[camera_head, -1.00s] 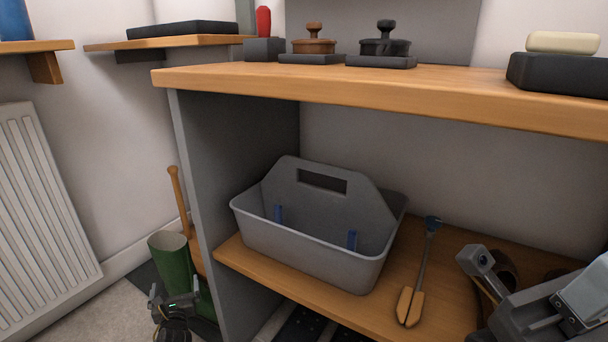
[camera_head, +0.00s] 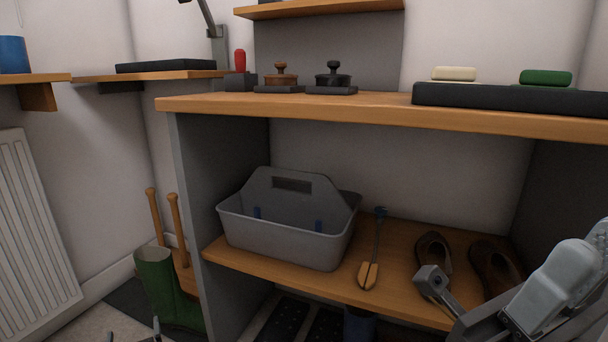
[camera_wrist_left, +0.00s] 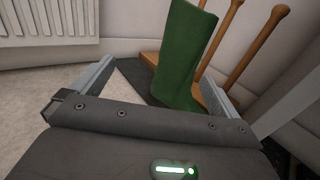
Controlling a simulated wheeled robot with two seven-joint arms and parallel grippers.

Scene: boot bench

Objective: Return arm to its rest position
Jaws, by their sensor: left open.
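My left gripper (camera_head: 133,333) shows only as two fingertips at the bottom left edge of the head view, in front of the green boot (camera_head: 167,285). In the left wrist view the two fingers of my left gripper (camera_wrist_left: 150,88) stand wide apart with nothing held between them. The green boot (camera_wrist_left: 183,62) stands beyond them, closer to the right finger. My right arm (camera_head: 560,285) comes in from the right, in front of the bench. Its gripper cannot be made out.
Wooden handles (camera_head: 176,228) stand behind the boot. A white radiator (camera_head: 35,240) is at the left. Bare floor (camera_wrist_left: 45,82) lies left of the boot.

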